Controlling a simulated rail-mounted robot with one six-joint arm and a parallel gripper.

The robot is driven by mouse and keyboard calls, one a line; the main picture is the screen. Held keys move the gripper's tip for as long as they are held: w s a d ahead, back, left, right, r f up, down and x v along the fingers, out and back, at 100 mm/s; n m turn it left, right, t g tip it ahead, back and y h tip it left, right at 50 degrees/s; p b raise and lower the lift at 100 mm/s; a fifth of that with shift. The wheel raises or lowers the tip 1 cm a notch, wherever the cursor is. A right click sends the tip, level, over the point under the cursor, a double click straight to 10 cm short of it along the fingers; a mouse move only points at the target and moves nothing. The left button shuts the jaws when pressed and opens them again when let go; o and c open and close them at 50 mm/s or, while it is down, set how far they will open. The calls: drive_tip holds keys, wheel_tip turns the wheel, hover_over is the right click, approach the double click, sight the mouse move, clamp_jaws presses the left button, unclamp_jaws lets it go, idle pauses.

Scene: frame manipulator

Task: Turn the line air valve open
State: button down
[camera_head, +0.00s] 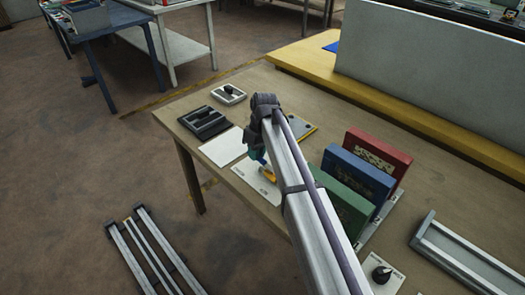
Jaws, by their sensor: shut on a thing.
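The air valve looks to be the white plate (249,180) with a yellow handle (267,174) near the front-left edge of the table. A small dark label shows on the plate. My gripper (261,163) points down at the yellow handle and is shut on it. The fingertips are small and partly hidden by my wrist and forearm, which cross the picture from the bottom right. How far the handle is turned cannot be told.
The brown table (290,90) also holds a black tray (206,122), a white box with a dark knob (228,93) and a blank white sheet (224,147). Green, blue and red upright panels (378,157) stand right of my arm. A black knob (381,273) sits at the bottom.

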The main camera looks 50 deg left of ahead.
idle(0.4)
drive_tip(key=c, duration=1)
unclamp_jaws()
drive_tip(key=shift+c, duration=0.2)
wheel_tip(320, 180, up, 11)
drive_tip(key=w+p, duration=0.2)
drive_tip(key=p, duration=0.8)
drive_tip(key=shift+a+f+p, duration=0.15)
drive_tip(key=shift+f+p, duration=0.05)
drive_tip(key=shift+p, duration=0.1)
